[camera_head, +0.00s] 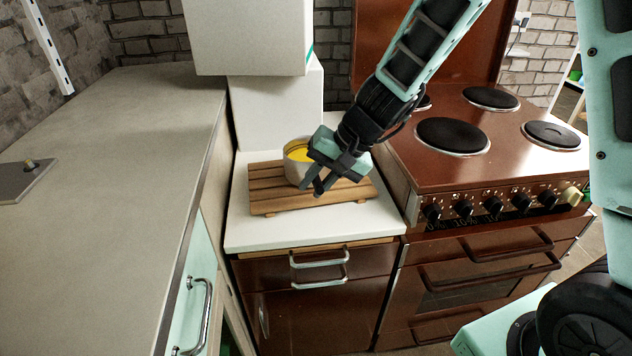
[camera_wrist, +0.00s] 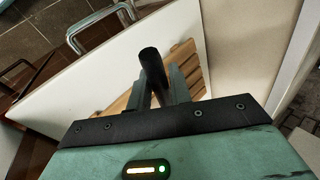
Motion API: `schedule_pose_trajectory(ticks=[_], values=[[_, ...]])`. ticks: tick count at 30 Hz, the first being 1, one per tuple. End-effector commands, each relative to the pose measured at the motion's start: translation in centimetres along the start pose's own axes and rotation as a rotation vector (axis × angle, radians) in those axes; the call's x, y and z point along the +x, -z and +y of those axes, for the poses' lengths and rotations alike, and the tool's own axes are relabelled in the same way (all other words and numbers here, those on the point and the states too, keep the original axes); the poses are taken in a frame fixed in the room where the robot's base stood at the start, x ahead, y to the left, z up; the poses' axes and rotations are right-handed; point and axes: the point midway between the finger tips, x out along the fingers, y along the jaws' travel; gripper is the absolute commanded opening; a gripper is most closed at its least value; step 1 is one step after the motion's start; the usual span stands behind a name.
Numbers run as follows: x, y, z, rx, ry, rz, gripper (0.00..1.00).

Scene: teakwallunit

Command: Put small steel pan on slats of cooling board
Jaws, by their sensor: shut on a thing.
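The small steel pan (camera_head: 293,172), with a yellow inside, is upright over the slats near the middle of the wooden cooling board (camera_head: 268,200). It looks to be on or just above the slats; I cannot tell which, as my gripper hides its right side. My gripper (camera_head: 318,185) is at the pan's right side, shut on its handle. In the wrist view, the dark round handle (camera_wrist: 152,62) stands between the fingers, and the slats of the board (camera_wrist: 190,68) show behind it. The pan's bowl is hidden in that view.
The board stands on a white counter (camera_head: 320,232) with bare room in front. A white box-like unit (camera_head: 282,100) stands behind it. A brown stove (camera_head: 485,165) with several hotplates is on the right, and a grey worktop (camera_head: 110,160) is on the left.

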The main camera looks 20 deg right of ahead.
Motion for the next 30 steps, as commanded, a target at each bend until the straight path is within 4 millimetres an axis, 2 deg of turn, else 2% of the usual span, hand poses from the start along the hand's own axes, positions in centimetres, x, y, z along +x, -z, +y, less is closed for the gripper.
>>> schedule_pose_trajectory(ticks=[16,17,18,19,27,30], values=[[0.68,0.09,0.38,-0.003,0.002,0.003,0.00],[0.59,0.09,0.32,-0.003,0.002,0.003,0.29],[0.58,0.09,0.32,-0.003,0.002,0.003,0.40],[0.58,0.08,0.32,-0.003,0.002,0.003,0.46],[0.68,-0.06,0.50,0.001,-0.001,-0.001,0.46],[0.11,0.00,0.42,0.000,0.000,0.001,0.46]])
